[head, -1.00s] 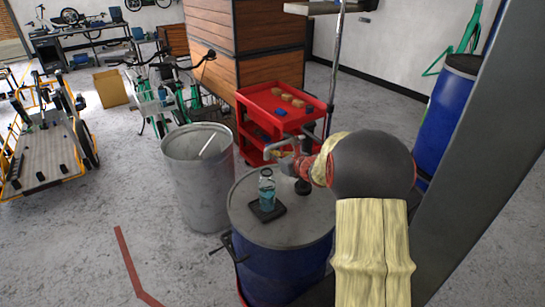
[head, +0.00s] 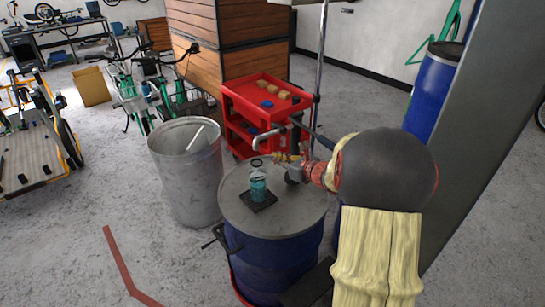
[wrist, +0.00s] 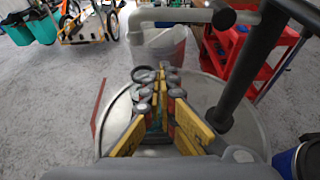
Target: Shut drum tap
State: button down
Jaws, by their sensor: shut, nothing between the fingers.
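The blue drum (head: 270,262) has a grey lid (head: 298,218). A grey tap spout (head: 268,136) rises from the lid on a dark post and bends down at its left end; in the wrist view the pale spout (wrist: 178,15) crosses the top, beside the thick dark post (wrist: 258,62). A clear bottle with bluish liquid (head: 258,186) stands upright on a black pad (head: 262,205) on the lid. My gripper (head: 279,157) is shut and empty, just below the spout and above the lid. In the wrist view its fingers (wrist: 163,80) partly hide the bottle. I cannot tell whether liquid flows.
A grey metal bin (head: 185,185) stands left of the drum. A red cart (head: 238,100) with small boxes stands behind. A dark pillar (head: 480,110) and another blue drum (head: 435,90) are at the right. The floor at the lower left is clear except for a red line.

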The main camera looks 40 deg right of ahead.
jog(key=p, duration=0.4)
jog(key=shift+d+r, duration=0.1)
jog(key=shift+d, duration=0.05)
jog(key=p, duration=0.2)
jog(key=shift+f+p, duration=0.2)
jog(key=shift+p, duration=0.2)
jog(key=shift+d+f+p, duration=0.1)
jog(key=shift+f+p, duration=0.2)
jog(key=shift+p, duration=0.2)
jog(key=w+b, duration=0.1)
jog(key=w, duration=0.8)
jog(key=shift+w+d+r, duration=0.2)
jog(key=shift+w+r, duration=0.05)
jog(key=shift+r, duration=0.1)
